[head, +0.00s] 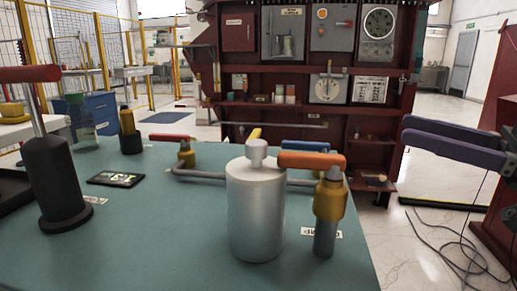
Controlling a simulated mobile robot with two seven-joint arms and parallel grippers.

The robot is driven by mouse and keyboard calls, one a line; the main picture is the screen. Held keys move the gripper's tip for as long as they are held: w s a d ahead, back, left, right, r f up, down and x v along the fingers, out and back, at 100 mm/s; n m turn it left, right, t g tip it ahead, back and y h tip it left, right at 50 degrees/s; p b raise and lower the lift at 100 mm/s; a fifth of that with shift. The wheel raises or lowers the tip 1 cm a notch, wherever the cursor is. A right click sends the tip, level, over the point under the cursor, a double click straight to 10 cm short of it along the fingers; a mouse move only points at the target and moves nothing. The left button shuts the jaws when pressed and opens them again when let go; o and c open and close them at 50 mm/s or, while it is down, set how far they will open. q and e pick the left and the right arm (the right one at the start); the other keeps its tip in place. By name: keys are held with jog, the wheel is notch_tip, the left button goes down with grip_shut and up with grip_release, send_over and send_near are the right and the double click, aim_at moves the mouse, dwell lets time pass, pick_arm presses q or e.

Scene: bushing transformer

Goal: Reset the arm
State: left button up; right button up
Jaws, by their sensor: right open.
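My right gripper (406,129) comes in from the right edge, level and pointing left. Its two dark purplish fingers are apart, with nothing seen between them. It hangs in the air to the right of the green workbench (180,235), clear of everything on it. The orange-handled brass valve (330,200) on the bench is the nearest bench object, to the left of and below the fingertips. My left gripper does not show in the head view.
A silver cylinder (256,210) stands beside the valve. A black post with a red lever (55,180) and a small dark screen (116,179) are on the left. A dark red rack (240,130) stands behind. Cables (450,245) lie on the floor at right.

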jog(key=w+a+r+m+t+h+p, duration=0.2)
jog(key=a+r+m+t+h+p, duration=0.1)
jog(key=a+m+t+h+p, duration=0.4)
jog(key=s+d+r+m+g+h+p, duration=0.1)
jog(key=s+r+g+h+p, duration=0.15)
jog(key=s+g+p, duration=0.4)
jog(key=s+d+r+m+g+h+p, duration=0.1)
jog(key=s+m+g+h+p, duration=0.2)
jog(key=s+p, duration=0.65)
jog(key=s+d+r+g+h+p, duration=0.15)
jog(key=s+g+h+p, duration=0.25)
jog(key=s, duration=0.7)
notch_tip(320, 180, up, 36)
jog(key=p, duration=3.4)
jog(key=shift+f+p, duration=0.15)
jog(key=shift+p, duration=0.2)
jog(key=shift+w, duration=0.1)
